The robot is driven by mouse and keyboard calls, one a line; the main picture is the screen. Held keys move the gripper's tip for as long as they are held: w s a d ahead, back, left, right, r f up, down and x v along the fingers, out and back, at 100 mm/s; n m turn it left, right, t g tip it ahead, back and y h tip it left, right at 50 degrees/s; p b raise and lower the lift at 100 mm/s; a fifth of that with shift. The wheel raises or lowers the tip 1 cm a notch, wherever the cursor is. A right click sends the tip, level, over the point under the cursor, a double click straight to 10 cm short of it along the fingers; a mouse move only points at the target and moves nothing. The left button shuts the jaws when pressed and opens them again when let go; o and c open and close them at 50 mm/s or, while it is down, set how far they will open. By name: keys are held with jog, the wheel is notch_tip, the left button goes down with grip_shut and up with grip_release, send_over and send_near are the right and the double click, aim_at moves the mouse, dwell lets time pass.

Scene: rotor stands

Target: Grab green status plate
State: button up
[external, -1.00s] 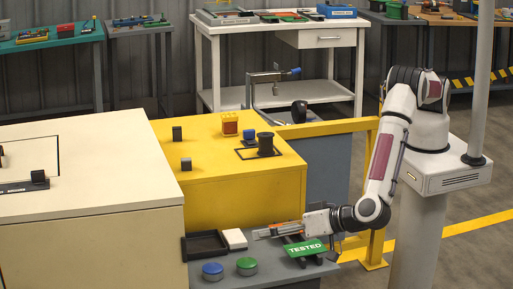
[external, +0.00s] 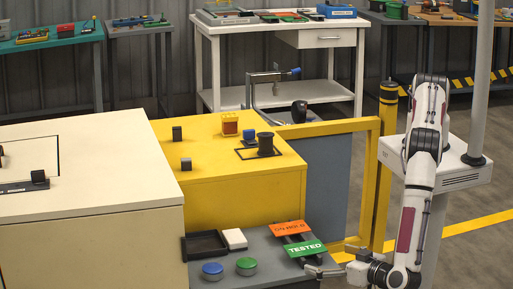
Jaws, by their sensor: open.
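The green status plate (external: 305,249), marked "TESTED", lies on the grey low table at its right side. An orange plate (external: 291,228) with lettering lies just behind it, and both rest on a dark rack. I cannot tell whether a finger touches the plate.
On the grey table (external: 263,268) stand a blue button (external: 212,270), a green button (external: 247,266), a white block (external: 233,239) and a black tray (external: 205,245). A yellow cabinet (external: 240,190) rises behind. A yellow rail frame (external: 378,190) stands right of the table.

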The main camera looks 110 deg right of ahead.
aim_at(306, 247)
jog(key=shift+x, duration=1.3)
jog(key=shift+r, duration=0.1)
jog(key=shift+w+d+r, duration=0.1)
jog(key=shift+w+d, duration=0.1)
jog(key=shift+d, duration=0.75)
jog(key=shift+w+d, duration=0.2)
jog(key=shift+d, duration=0.7)
jog(key=shift+x, duration=0.8)
jog(key=c, duration=1.2)
